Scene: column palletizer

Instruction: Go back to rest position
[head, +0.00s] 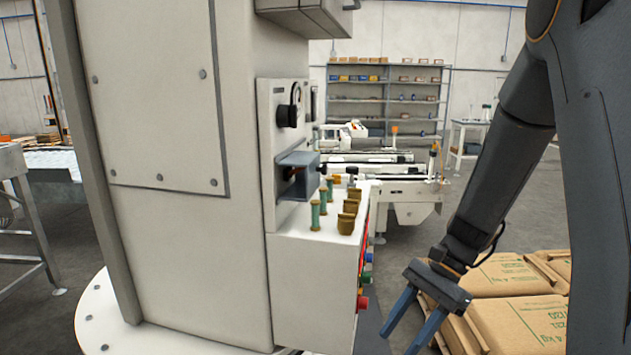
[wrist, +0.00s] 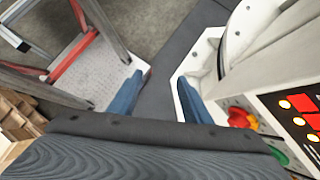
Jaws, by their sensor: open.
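My gripper (head: 413,318) hangs at the lower right of the head view, to the right of the palletizer column's control panel. Its two blue fingers point down and are apart, with nothing between them. In the wrist view my gripper (wrist: 155,95) also shows open and empty, over dark floor. The arm reaches down from the upper right of the head view.
The white column (head: 165,200) fills the left. Its control box (head: 310,285) carries buttons on its side, close to my gripper. A conveyor (head: 405,190) and shelving (head: 385,100) stand behind. The wrist view shows a step ladder (wrist: 90,60).

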